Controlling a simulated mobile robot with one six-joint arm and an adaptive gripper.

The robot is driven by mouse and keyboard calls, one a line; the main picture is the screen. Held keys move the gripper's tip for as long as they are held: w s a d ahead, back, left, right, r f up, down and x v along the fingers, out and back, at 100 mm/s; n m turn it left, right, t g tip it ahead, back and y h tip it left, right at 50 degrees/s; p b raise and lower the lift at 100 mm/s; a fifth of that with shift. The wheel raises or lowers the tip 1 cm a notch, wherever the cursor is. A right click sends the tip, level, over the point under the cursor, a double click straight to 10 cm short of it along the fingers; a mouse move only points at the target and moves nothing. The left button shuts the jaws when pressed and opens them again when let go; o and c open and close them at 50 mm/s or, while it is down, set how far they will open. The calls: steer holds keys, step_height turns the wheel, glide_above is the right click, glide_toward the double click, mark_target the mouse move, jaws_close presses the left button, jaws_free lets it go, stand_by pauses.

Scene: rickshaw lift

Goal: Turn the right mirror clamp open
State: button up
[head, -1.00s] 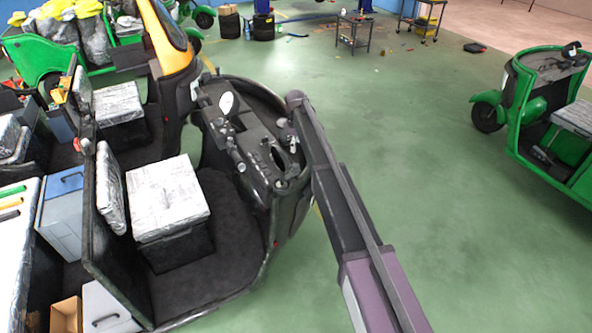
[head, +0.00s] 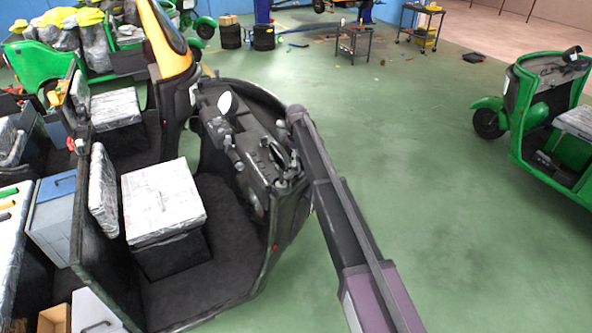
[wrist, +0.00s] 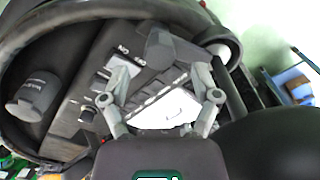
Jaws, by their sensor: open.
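The black rickshaw's open cab (head: 215,190) stands left of centre in the head view, with a round white mirror (head: 225,103) over its handlebar. My gripper (wrist: 158,103) is open in the wrist view, its two grey fingers apart in front of the dashboard. A bright white panel (wrist: 172,108), possibly a mirror face, shows between and beyond the fingers. A dark grey block (wrist: 170,48) stands just above it. I cannot tell which part is the right mirror clamp, or whether a finger touches anything. In the head view my arm covers part of the cab's right side.
The dashboard (wrist: 88,75) and the cab's curved black rim (wrist: 120,10) lie close around my gripper. A grey knob (wrist: 35,95) sits at left. A green rickshaw (head: 545,115) stands at far right, a small cart (head: 354,42) at the back. The floor between is clear.

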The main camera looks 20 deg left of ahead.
mark_target(291, 171)
steer(key=shift+f+b, duration=1.45)
steer(key=shift+f, duration=0.25)
jaws_close()
